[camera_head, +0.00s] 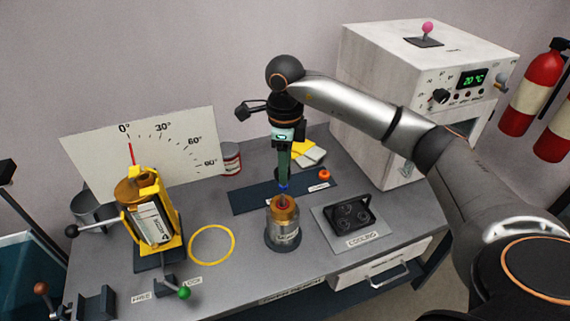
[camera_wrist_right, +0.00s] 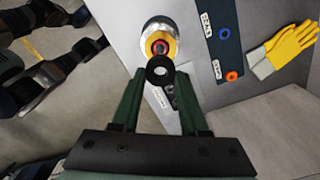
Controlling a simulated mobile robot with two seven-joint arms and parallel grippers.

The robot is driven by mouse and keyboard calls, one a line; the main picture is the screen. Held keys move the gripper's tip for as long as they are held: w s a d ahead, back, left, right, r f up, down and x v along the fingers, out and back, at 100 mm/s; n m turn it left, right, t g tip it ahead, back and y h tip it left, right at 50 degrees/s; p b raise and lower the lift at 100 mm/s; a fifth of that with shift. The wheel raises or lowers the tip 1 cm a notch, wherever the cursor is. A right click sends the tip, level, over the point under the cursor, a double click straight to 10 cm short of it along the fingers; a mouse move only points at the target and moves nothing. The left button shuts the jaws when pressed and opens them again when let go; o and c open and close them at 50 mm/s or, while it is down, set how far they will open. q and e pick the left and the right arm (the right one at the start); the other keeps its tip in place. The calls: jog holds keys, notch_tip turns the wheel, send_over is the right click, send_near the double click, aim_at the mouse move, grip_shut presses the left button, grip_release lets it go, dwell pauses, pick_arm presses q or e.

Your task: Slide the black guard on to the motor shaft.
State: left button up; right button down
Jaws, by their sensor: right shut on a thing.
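My right gripper (camera_head: 284,178) points straight down above the motor (camera_head: 285,229), which stands upright on the bench with a copper-coloured top and a reddish shaft centre. In the right wrist view, the black guard (camera_wrist_right: 160,70) is a ring with a hole, held at the fingertips of my right gripper (camera_wrist_right: 160,80). The motor (camera_wrist_right: 158,33) lies just beyond the guard in that view. The guard overlaps part of its top and looks slightly off its centre. Whether guard and shaft touch is unclear. My left gripper is not in view.
A dark blue mat (camera_head: 250,201) behind the motor carries a blue ring (camera_wrist_right: 223,33) and an orange ring (camera_head: 324,175). A white oven (camera_head: 380,75) stands behind.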

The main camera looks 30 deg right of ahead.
jog(key=shift+f+b, duration=2)
jog(key=shift+f, duration=0.9)
jog(key=shift+f+b, duration=0.95)
jog(key=shift+f, duration=0.4)
jog(key=shift+c, duration=1.7)
grip_release()
notch_tip(320, 180, up, 13)
jog(key=shift+f, duration=0.2)
